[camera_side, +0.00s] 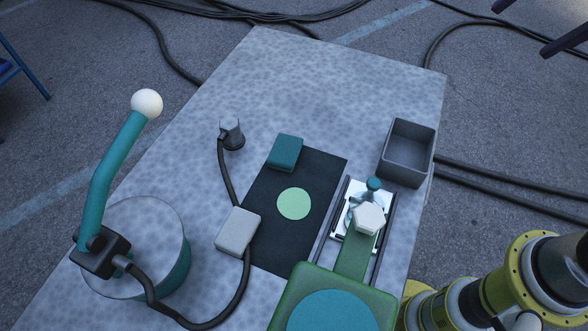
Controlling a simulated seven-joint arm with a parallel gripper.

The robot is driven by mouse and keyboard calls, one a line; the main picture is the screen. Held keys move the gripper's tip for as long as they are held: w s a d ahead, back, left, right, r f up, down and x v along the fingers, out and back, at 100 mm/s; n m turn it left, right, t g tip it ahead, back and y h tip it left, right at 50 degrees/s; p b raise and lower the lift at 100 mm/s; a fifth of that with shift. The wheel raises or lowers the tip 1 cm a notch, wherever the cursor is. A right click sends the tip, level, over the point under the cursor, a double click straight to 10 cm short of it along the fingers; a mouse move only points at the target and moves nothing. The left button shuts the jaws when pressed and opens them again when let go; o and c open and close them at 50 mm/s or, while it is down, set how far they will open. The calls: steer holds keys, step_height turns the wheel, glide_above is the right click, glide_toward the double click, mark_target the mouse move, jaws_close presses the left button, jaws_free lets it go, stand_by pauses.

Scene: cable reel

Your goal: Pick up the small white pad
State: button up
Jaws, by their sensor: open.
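A small off-white block with rounded edges (238,231), the likeliest match for the white pad, sits left of centre, at the left edge of a black mat (322,172). A black cable (226,172) reaches its upper edge and comes out below it. I cannot tell whether the cable runs under it or joins it. Nothing grips the block. My gripper is not visible; only parts of an arm show at the lower right.
The mat carries a teal block (285,153) and a pale green disc (293,204). A railed mechanism with a white hexagonal knob (369,217) and a grey open bin (407,152) stand right. A reel with a teal crank (112,180) stands left. The table's far part is clear.

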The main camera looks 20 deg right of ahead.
steer(key=w+a+m+g, duration=0.2)
steer(key=w+a, duration=0.6)
steer(key=a, duration=0.2)
steer(key=n+g, duration=0.3)
steer(key=g, duration=0.1)
glide_above(238, 228)
steer(key=shift+h, duration=0.3)
steer(key=f, duration=2.6)
steer(key=shift+s+d+f, duration=0.15)
steer(key=shift+d+f, duration=0.05)
steer(key=shift+f, duration=0.2)
steer(key=shift+a+f, duration=0.2)
steer(key=shift+f, duration=2.75)
steer(key=c, duration=1.4)
